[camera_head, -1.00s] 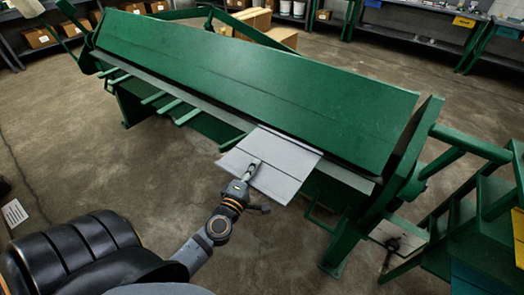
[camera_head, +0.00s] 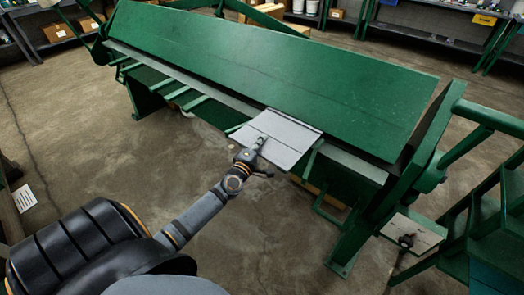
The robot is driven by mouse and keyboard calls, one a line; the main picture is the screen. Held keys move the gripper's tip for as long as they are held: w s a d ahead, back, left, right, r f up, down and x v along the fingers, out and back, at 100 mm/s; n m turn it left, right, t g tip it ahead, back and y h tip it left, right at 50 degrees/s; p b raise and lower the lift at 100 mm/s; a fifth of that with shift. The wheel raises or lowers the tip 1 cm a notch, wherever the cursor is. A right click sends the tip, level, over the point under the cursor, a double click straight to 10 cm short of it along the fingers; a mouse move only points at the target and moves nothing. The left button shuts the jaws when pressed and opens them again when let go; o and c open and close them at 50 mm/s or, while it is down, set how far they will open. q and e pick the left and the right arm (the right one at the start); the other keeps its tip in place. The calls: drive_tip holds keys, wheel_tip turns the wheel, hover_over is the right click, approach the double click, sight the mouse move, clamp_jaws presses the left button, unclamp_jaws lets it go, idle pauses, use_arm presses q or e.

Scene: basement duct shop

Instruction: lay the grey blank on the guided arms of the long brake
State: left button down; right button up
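The grey blank (camera_head: 279,137) is a flat sheet at the front edge of the green long brake (camera_head: 265,65). Its far edge lies at the brake's front ledge, and its near part sticks out toward me. My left gripper (camera_head: 259,144) is at the blank's near left edge, with its fingertips overlapping the sheet. The fingers are small here, but they appear closed on the edge. Several green guided arms (camera_head: 190,103) stick out from the brake's front, left of the blank. My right gripper is not in view.
A green stepped frame (camera_head: 490,215) stands at the right, near a small plate with a dark clamp (camera_head: 407,240). Shelving (camera_head: 430,38) with bins lines the back. Cardboard boxes (camera_head: 57,32) sit at the back left.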

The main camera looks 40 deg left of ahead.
use_arm(q)
drive_tip(key=f+b, duration=0.3)
drive_tip(key=shift+w+a+f, duration=0.15)
drive_tip(key=shift+w+f, duration=0.15)
drive_tip(key=shift+f, duration=0.1)
drive_tip(key=shift+s+f+b, duration=0.1)
drive_tip(key=shift+f+b, duration=0.2)
drive_tip(key=c, duration=1.5)
unclamp_jaws()
drive_tip(key=shift+r, duration=0.1)
drive_tip(key=s, duration=0.4)
drive_tip(key=s+d, duration=0.1)
drive_tip(key=s, duration=0.6)
drive_tip(key=shift+s+d+r+p, duration=0.15)
drive_tip(key=shift+s+d+p, duration=0.25)
